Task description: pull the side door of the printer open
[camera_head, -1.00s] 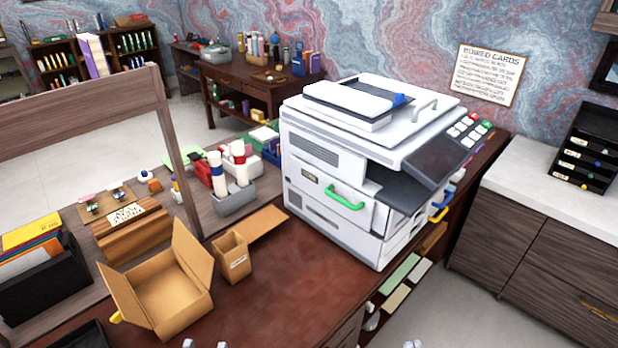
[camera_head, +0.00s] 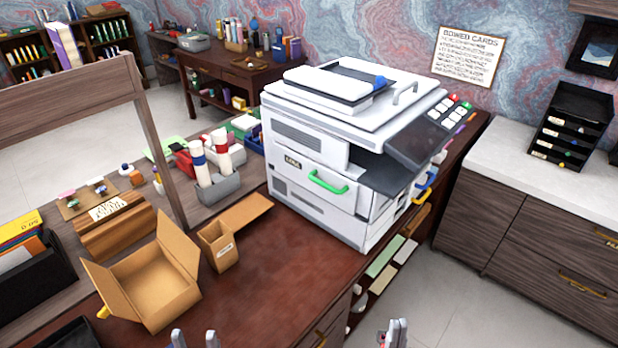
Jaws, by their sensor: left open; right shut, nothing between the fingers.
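The white printer (camera_head: 340,128) stands on the dark red-brown desk top. Its side door (camera_head: 300,180), on the face towards me, carries a green handle (camera_head: 327,184) and looks shut. Blue (camera_head: 426,178) and yellow (camera_head: 421,197) handles show on the printer's right-hand face. My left gripper (camera_head: 195,338) is at the bottom edge, open and empty, well below and left of the green handle. My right gripper (camera_head: 392,332) is at the bottom edge, shut and empty, below and right of the handle. Neither touches the printer. Most of both arms is out of view.
An open cardboard box (camera_head: 148,285) and a small brown carton (camera_head: 219,248) stand left of the printer. A grey holder (camera_head: 215,188) with bottles is behind them. The desk top (camera_head: 285,278) in front of the printer is clear. A white-topped cabinet (camera_head: 545,190) stands right.

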